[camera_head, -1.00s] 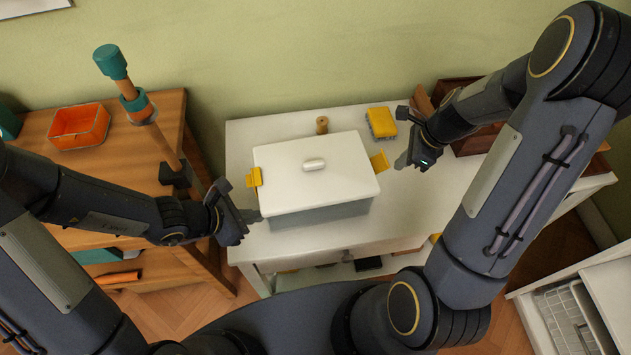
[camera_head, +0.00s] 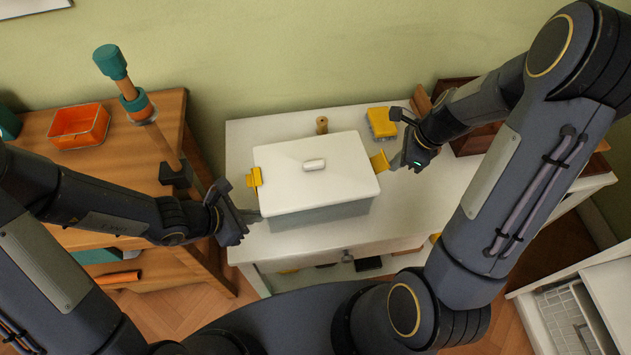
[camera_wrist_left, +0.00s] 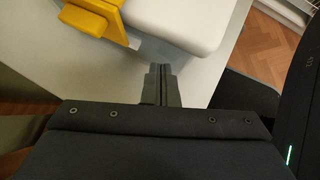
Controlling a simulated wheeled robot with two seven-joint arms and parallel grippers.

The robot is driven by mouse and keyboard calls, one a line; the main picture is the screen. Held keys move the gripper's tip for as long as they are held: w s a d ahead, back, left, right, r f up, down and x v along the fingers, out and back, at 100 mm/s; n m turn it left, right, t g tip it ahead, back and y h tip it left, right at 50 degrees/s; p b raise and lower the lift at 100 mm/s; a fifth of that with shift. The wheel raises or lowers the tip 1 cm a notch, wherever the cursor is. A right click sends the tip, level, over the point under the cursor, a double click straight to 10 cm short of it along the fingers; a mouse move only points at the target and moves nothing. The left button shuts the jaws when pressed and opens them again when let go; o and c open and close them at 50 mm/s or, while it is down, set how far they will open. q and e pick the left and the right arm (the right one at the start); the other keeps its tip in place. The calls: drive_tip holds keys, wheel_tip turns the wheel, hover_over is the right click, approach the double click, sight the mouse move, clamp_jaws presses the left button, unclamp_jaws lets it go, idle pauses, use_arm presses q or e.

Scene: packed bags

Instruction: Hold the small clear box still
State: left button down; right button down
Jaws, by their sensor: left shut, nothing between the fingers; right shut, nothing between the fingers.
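A clear greyish box (camera_head: 318,216) with a white lid (camera_head: 300,182) and a small white knob stands on the white table. It has a yellow latch on its left side (camera_head: 254,177) and another on its right side (camera_head: 379,160). My left gripper (camera_head: 256,216) is shut and empty, close to the box's left side; in the left wrist view its closed fingers (camera_wrist_left: 160,82) point at the gap below the yellow latch (camera_wrist_left: 95,20), beside the white lid (camera_wrist_left: 180,18). My right gripper (camera_head: 397,161) is shut and empty, its tips close to the right latch. I cannot tell whether they touch.
A wooden bench with an orange bin (camera_head: 78,126) and a teal-topped post (camera_head: 110,62) is at left. A brown crate (camera_head: 470,138) is at right.

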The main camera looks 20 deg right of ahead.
drive_tip(key=shift+a, duration=0.45)
use_arm(q)
drive_tip(key=shift+d, duration=0.1)
use_arm(e)
drive_tip(key=shift+a+r, duration=0.45)
idle(0.8)
drive_tip(key=shift+d, duration=0.15)
drive_tip(key=d, duration=0.5)
drive_tip(key=shift+s, duration=0.1)
idle(0.4)
drive_tip(key=shift+r, duration=0.1)
use_arm(q)
drive_tip(key=shift+a+r+p, duration=0.1)
drive_tip(key=shift+a+p, duration=0.2)
drive_tip(key=shift+a, duration=0.3)
drive_tip(key=shift+w+a+p, duration=0.15)
drive_tip(key=shift+a+p, duration=0.5)
drive_tip(key=shift+a, duration=0.85)
use_arm(e)
drive_tip(key=shift+r, duration=0.9)
